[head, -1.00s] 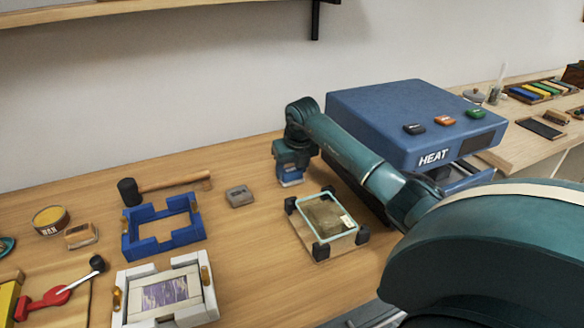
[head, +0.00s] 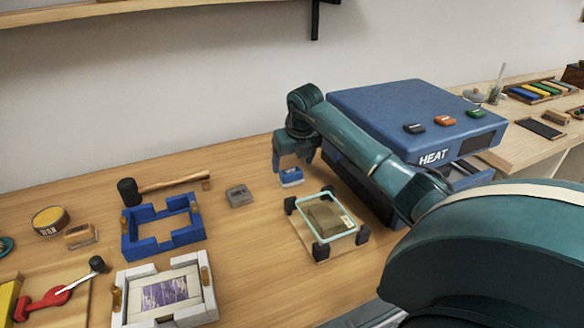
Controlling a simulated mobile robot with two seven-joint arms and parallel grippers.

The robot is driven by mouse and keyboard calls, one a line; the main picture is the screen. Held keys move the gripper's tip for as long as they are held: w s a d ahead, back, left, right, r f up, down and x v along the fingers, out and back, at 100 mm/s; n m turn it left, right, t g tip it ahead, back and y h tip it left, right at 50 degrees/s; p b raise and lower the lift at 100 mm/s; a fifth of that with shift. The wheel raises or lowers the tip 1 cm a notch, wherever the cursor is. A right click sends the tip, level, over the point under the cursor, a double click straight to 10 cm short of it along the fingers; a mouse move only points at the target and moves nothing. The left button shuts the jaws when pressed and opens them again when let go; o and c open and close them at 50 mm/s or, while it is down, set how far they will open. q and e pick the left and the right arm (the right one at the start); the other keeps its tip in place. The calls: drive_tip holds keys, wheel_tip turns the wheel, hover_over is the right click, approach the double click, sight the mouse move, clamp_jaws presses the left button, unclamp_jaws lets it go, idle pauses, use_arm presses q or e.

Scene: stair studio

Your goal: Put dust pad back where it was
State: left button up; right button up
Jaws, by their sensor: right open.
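A small blue pad with a pale underside, which looks like the dust pad (head: 291,177), lies on the wooden table just behind the framed glass piece. My right gripper (head: 293,166) points down right above it and partly behind it. The gripper is open and holds nothing; the pad appears free of its fingers, though the gap is small. My left gripper is out of view.
The glass piece with black corner blocks (head: 319,250) stands in front of the pad. The blue HEAT press (head: 375,115) is to the right. A grey block (head: 239,196), a blue frame (head: 138,246) and a mallet (head: 130,192) are to the left. Table between pad and grey block is clear.

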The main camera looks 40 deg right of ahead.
drive_tip(key=v, duration=0.8)
drive_tip(key=shift+r, duration=0.3)
drive_tip(key=shift+s, duration=0.1)
